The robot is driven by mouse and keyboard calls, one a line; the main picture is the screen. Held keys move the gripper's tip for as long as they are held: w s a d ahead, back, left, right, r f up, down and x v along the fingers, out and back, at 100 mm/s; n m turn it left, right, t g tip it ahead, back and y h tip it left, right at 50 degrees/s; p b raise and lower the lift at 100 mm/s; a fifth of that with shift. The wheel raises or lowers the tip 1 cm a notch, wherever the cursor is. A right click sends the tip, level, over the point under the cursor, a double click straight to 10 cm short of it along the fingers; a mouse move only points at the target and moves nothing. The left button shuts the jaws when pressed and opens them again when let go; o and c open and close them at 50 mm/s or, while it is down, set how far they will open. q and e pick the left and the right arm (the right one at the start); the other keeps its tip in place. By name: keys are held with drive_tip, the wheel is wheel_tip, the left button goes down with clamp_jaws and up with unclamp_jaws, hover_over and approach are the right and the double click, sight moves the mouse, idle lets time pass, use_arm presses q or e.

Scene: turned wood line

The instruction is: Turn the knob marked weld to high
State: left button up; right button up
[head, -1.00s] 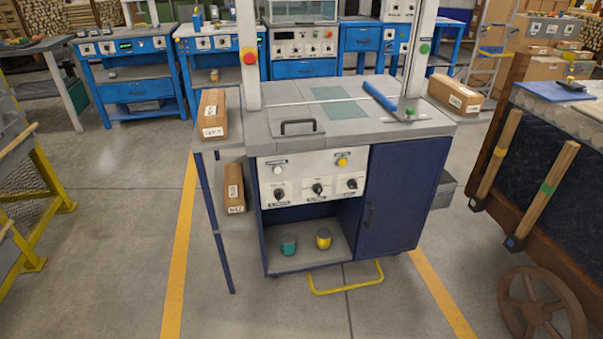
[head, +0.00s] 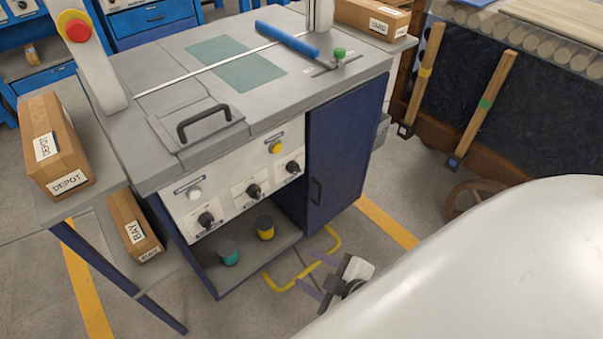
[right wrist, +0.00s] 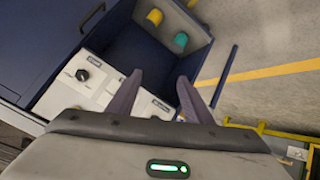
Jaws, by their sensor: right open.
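The white control panel (head: 226,200) on the blue-grey cabinet carries three black rotary knobs in a row: the left knob (head: 206,219), the middle knob (head: 253,190) and the right knob (head: 292,167). Their labels are too small to read, so I cannot tell which is marked weld. My right gripper (head: 318,276) is open and empty, low in front of the cabinet, apart from the panel. In the right wrist view its open fingers (right wrist: 160,76) overlap the panel's edge, and one black knob (right wrist: 82,75) shows left of them. My left gripper is out of view.
A white button (head: 194,194) and a yellow button (head: 275,147) sit above the knobs. A teal cup (head: 228,253) and a yellow cup (head: 265,228) stand in the open shelf below. The cabinet door (head: 340,150) is shut.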

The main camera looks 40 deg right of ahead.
drive_tip(key=w+d+f+n+t+b, duration=0.2)
drive_tip(key=w+d+f+n+b, duration=0.1)
drive_tip(key=d+n+b, duration=0.15)
drive_tip(key=n+t+b, duration=0.6)
drive_tip(key=n+b, duration=0.8)
drive_tip(key=n, duration=1.1)
approach(294, 169)
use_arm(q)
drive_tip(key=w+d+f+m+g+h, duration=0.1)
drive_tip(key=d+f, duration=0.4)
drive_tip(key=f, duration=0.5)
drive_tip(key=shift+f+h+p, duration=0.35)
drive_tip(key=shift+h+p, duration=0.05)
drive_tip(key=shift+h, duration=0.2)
use_arm(e)
drive_tip(key=w+f, duration=0.1)
drive_tip(key=w, duration=0.7)
drive_tip(key=shift+w+y, duration=0.2)
drive_tip(key=shift+y, duration=0.2)
drive_tip(key=shift+d+m, duration=0.15)
drive_tip(key=shift+m, duration=0.1)
drive_tip(key=shift+c, duration=0.4)
drive_tip(key=c, duration=1)
